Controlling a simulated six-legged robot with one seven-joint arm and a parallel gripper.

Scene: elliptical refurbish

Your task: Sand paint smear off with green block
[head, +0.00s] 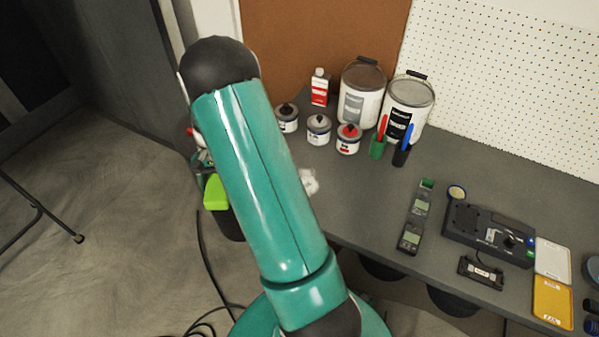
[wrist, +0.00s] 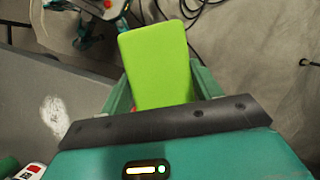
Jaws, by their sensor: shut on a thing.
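A bright green block (wrist: 158,62) is held between the fingers of my gripper (wrist: 160,95) in the wrist view. The block also shows in the head view (head: 215,192), left of my teal arm and beyond the table's left edge. The gripper's fingers are mostly hidden behind the arm in the head view. A whitish paint smear (wrist: 54,115) lies on the grey table (wrist: 30,85), left of the gripper and apart from the block. In the head view the smear (head: 309,181) shows just right of my arm, which may cover part of it.
Paint cans (head: 361,95), small jars (head: 319,129) and a red-labelled bottle (head: 320,87) stand at the back of the table (head: 350,205). Pen cups (head: 378,147), meters and a dark device (head: 488,235) lie to the right. The table between the smear and the meters is clear.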

